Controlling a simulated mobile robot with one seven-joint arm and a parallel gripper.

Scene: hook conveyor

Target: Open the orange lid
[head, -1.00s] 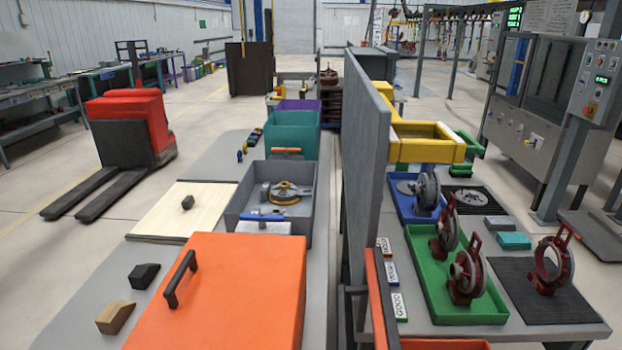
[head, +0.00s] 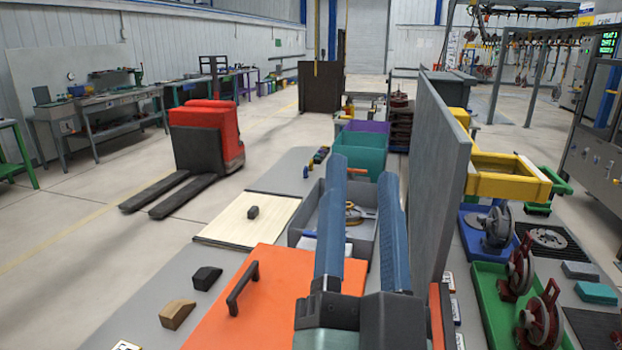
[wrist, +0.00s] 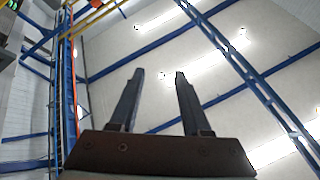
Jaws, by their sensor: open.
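The orange lid (head: 265,285) lies flat and closed in the lower middle of the head view. Its dark bar handle (head: 242,287) stands up near its left edge. My gripper (head: 362,170) rises in front of the camera, to the right of the handle and apart from it, and hides the lid's right part. In the wrist view, my gripper (wrist: 158,74) shows two dark fingers spread apart with nothing between them. The ceiling fills the background there, so the fingers point upward. What lies under the lid is hidden.
A grey partition (head: 440,180) stands close to the right of my gripper. A grey bin (head: 300,222) with parts lies beyond the lid. A black block (head: 207,278) and a tan block (head: 177,314) lie left of the lid. A green tray (head: 490,300) is at right.

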